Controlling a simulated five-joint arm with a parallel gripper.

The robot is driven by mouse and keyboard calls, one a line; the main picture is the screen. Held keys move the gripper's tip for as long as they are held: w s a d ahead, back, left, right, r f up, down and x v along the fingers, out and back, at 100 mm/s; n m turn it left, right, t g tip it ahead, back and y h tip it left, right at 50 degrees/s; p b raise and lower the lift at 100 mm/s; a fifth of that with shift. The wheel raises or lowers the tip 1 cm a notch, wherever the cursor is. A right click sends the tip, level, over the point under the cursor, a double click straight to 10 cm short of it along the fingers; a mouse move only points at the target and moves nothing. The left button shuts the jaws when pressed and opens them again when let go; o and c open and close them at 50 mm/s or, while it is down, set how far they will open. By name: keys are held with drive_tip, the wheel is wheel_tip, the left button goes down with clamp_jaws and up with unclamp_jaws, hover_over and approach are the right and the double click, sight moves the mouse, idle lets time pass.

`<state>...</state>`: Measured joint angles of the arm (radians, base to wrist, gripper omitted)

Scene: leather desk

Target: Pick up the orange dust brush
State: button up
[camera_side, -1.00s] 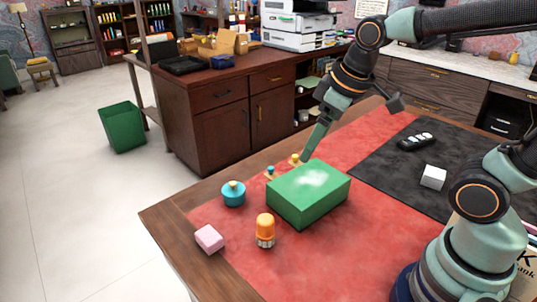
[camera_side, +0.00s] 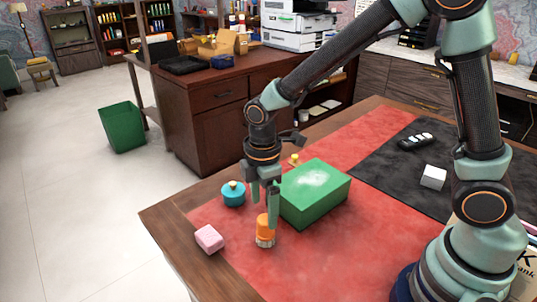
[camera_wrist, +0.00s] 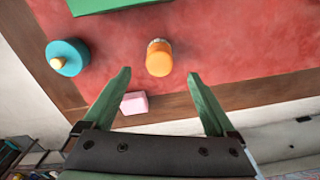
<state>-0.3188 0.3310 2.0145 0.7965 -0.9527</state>
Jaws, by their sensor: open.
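The orange dust brush (camera_side: 265,231) stands upright on the red desk mat, with its pale bristle band at the bottom. In the wrist view the brush (camera_wrist: 159,60) lies ahead of the fingertips, between their lines. My gripper (camera_side: 264,203) is open and points down at the brush; one finger hangs just right of the brush's top in the side view and partly overlaps it. In the wrist view both fingers of my gripper (camera_wrist: 158,73) are wide apart with nothing between them. I cannot tell whether a finger touches the brush.
A green box (camera_side: 312,194) stands close to the right of the brush. A teal pot (camera_side: 233,194) is behind left, and a pink block (camera_side: 209,239) is at the left. A white cube (camera_side: 433,177) and a remote (camera_side: 416,141) lie on the dark mat. The red mat in front is clear.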

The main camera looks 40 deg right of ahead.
sight(266, 229)
drive_tip(key=f, duration=0.8)
drive_tip(key=shift+d+f, duration=0.1)
drive_tip(key=shift+d, duration=0.15)
clamp_jaws()
